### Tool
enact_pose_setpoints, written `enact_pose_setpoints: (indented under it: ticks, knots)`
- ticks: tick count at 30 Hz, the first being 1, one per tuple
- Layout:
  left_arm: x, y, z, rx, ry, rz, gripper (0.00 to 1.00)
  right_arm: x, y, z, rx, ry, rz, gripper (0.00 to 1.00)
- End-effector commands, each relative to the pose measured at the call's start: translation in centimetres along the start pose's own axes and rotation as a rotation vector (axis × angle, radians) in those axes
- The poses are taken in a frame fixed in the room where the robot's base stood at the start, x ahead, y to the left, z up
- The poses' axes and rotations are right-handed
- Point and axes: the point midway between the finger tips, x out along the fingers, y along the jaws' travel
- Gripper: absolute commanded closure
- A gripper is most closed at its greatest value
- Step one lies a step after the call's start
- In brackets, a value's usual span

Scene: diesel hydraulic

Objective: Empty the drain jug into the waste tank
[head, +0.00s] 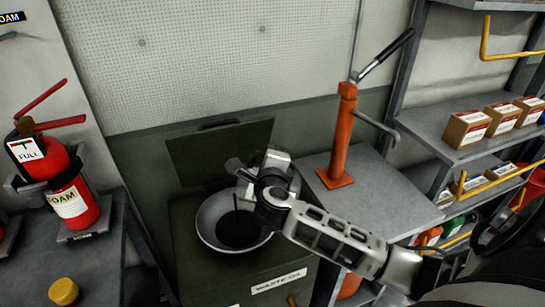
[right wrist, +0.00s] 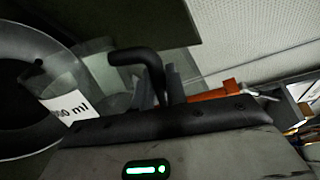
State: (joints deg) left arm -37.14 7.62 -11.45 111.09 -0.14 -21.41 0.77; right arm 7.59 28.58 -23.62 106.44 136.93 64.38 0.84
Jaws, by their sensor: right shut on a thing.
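The waste tank (head: 200,275) is a dark green box with a white label on its front and its lid raised behind. A grey funnel (head: 208,217) sits in its top, with a dark centre. My right gripper (head: 262,180) is above the funnel's right side, shut on the drain jug. In the right wrist view the jug (right wrist: 112,78) is translucent, tilted over the funnel, with a white "ml" label and a black handle between the fingers. A thin dark line runs from the jug's side down into the funnel. The jug's contents are hard to see. My left gripper is out of view.
An orange hand pump (head: 342,140) stands on a grey bench (head: 392,190) right of the tank. A red foam extinguisher (head: 72,195) and a yellow cap (head: 63,291) are at left. Shelves with boxes (head: 466,129) are at right.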

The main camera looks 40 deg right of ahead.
Motion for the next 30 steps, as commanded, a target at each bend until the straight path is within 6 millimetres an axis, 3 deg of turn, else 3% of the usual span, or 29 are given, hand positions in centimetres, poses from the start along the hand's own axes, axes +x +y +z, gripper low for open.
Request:
enact_pose_setpoints:
  ticks: [30]
  knots:
    - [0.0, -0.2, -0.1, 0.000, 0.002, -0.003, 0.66, 0.0, 0.1, 3.0, -0.190, 0.037, -0.003, 1.00]
